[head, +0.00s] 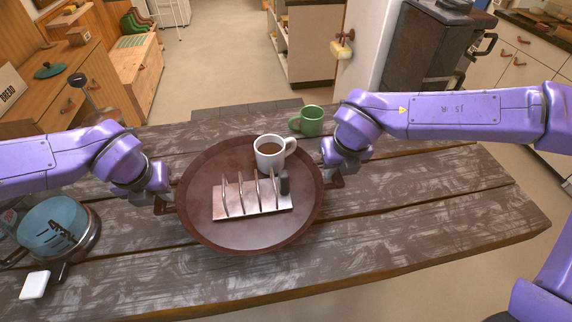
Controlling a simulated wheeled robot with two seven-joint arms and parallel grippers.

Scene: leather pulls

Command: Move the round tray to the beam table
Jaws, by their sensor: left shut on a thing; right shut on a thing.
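The round tray (205,232) is dark reddish brown with a raised rim and a handle at each side. It is over the worn wooden table (420,235); I cannot tell whether it touches the planks. On it stand a white mug (268,157) with a brown drink and a metal toast rack (250,204), both upright. My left gripper (164,205) is shut on the tray's left handle. My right gripper (332,178) is shut on the tray's right handle. The fingertips are partly hidden. I cannot tell which surface is the beam table.
A green mug (308,121) stands behind the tray, close to my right forearm. A pan-like vessel with a blue top (52,226) and a white square piece (34,285) are at the table's left. The table's right part is clear. A dark stove (435,45) stands beyond.

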